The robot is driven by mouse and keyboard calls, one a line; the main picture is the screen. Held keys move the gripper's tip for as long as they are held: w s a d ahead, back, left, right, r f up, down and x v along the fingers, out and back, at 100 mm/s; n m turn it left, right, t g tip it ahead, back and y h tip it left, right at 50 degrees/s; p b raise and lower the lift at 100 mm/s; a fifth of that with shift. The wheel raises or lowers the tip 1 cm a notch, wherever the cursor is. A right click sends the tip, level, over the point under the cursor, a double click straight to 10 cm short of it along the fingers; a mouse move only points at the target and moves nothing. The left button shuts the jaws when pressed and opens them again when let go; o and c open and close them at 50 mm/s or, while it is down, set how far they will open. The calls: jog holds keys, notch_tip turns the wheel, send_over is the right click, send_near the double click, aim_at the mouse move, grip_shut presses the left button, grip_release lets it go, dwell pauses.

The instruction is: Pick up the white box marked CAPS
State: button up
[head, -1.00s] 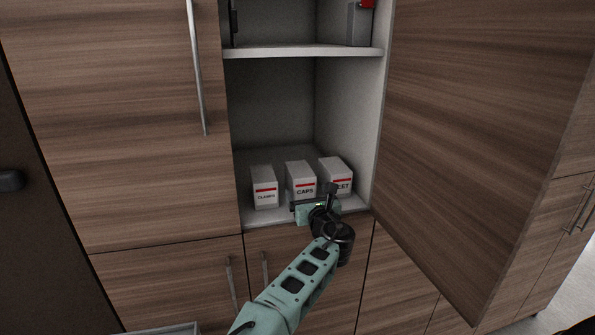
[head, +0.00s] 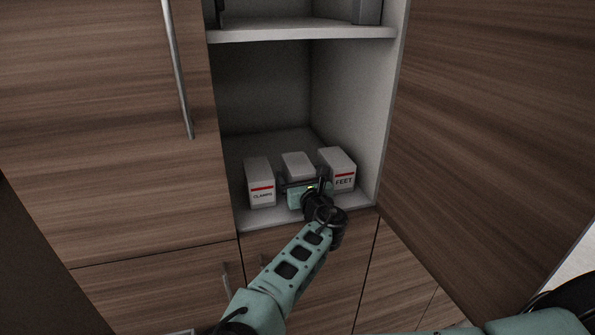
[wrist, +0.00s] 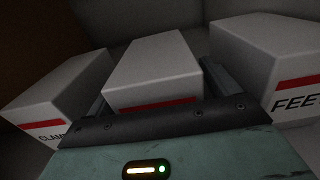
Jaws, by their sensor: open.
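The white CAPS box (head: 297,164) stands in the middle of three white boxes on the cabinet's bottom shelf. In the head view my gripper hides its front label; the earlier frame shows CAPS on it. In the wrist view the box (wrist: 158,68) shows its top and part of a red stripe, with its lower front hidden by the gripper body. My gripper (head: 301,185) is open in front of the box. In the wrist view its fingers (wrist: 158,88) lie one on each side of the box, around its near end. I cannot tell whether they touch it.
The CLAMPS box (head: 260,184) stands close on the left and the FEET box (head: 338,170) close on the right. An upper shelf (head: 300,34) is above. The open cabinet door (head: 480,130) stands to the right. The shelf behind the boxes is clear.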

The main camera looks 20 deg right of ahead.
jog(key=c, duration=1.2)
jog(key=shift+c, duration=0.4)
jog(key=shift+r, duration=0.1)
